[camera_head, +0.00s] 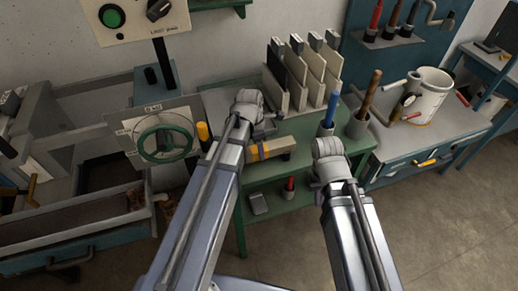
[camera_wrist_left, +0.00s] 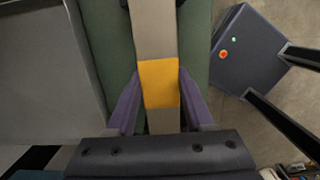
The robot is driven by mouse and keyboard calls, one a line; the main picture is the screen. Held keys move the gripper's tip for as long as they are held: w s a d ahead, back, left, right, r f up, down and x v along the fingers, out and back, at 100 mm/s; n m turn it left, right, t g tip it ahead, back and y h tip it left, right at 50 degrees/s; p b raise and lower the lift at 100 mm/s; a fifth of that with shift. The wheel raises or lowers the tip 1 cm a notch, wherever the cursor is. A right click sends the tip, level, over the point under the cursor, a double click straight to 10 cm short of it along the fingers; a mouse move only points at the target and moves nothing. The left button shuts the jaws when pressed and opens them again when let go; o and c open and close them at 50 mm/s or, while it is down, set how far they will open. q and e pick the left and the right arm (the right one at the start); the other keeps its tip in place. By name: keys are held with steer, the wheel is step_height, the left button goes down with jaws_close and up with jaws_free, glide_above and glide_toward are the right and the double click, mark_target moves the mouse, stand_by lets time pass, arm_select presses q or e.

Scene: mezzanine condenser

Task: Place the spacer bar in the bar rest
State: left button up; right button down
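The spacer bar is a beige bar with a yellow band (camera_wrist_left: 158,83), running up the middle of the left wrist view. In the head view the spacer bar (camera_head: 279,147) shows at the green bench, just right of my left arm. My left gripper (camera_wrist_left: 160,78) has its purple fingers against both sides of the yellow band, shut on the bar.
Upright beige plates (camera_head: 300,75) stand at the back of the green bench. A blue-handled tool (camera_head: 330,108) and a brown-handled tool (camera_head: 367,95) stand right of them. A white pot (camera_head: 428,97) is further right. A green handwheel (camera_head: 165,140) stands left of my left arm.

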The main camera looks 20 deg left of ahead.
mark_target(255, 150)
arm_select(q)
steer(key=o, duration=0.5)
steer(key=shift+c, duration=0.2)
steer(key=shift+r, duration=0.1)
step_height(255, 150, up, 12)
steer(key=a+p, duration=0.1)
steer(key=p, duration=1.1)
steer(key=s+d+m+y, duration=0.1)
steer(key=s+d+m, duration=0.4)
steer(key=m, duration=0.9)
steer(key=s+d+m+g+y, duration=0.1)
steer(key=s+d+m, duration=0.5)
steer(key=m, duration=0.8)
steer(key=s, duration=0.3)
steer(key=shift+s+d+m, duration=0.15)
steer(key=shift+d+m, duration=0.1)
steer(key=shift+m, duration=0.05)
